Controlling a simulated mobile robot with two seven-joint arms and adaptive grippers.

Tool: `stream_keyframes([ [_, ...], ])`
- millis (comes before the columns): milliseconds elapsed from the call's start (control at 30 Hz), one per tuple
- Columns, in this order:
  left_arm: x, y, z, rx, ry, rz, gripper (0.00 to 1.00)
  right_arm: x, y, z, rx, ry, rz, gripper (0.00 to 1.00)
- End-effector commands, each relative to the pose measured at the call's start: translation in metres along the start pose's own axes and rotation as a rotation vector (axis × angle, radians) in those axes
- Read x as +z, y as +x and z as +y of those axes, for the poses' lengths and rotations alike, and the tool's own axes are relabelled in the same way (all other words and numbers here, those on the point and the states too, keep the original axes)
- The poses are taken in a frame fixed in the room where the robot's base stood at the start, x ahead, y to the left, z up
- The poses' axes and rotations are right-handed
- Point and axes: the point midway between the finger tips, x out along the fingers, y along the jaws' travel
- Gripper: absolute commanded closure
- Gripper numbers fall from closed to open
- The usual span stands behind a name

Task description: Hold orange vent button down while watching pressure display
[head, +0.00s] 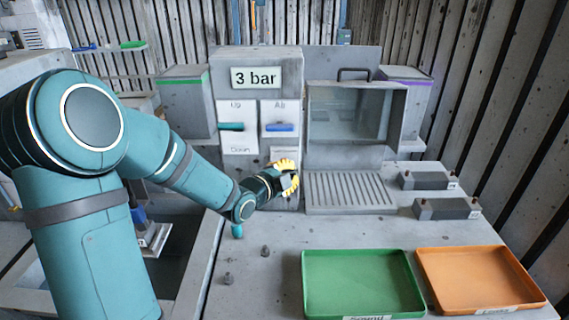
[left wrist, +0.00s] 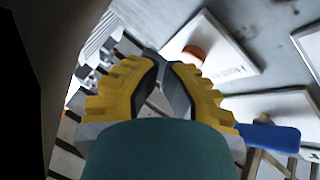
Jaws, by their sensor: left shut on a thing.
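The pressure display (head: 257,77) reads "3 bar" in the head view. The orange vent button (left wrist: 193,55) shows on a pale labelled plate (left wrist: 225,60) in the left wrist view, just beyond the yellow fingers. In the head view the button is hidden behind my left gripper (head: 287,180), and part of its plate (head: 284,153) shows above. The left gripper is shut at the housing's front; what lies between its fingers I cannot make out. Whether the fingers press the button is not clear. My right gripper is in neither view.
Above the gripper are a teal lever (head: 231,126) and a blue lever (head: 281,127), the blue one close by in the wrist view. A glass-fronted chamber (head: 350,113) stands right. Green (head: 363,283) and orange (head: 480,277) trays lie on the bench front.

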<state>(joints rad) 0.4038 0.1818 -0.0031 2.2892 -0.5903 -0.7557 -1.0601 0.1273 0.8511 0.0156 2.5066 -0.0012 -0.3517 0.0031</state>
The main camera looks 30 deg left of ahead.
Motion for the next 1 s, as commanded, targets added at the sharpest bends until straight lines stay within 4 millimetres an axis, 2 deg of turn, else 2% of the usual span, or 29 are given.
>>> stream_keyframes([
  [1000,0.0035,0.006,-0.0031,0.0,0.0,-0.001,1.0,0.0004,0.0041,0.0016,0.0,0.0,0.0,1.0],
])
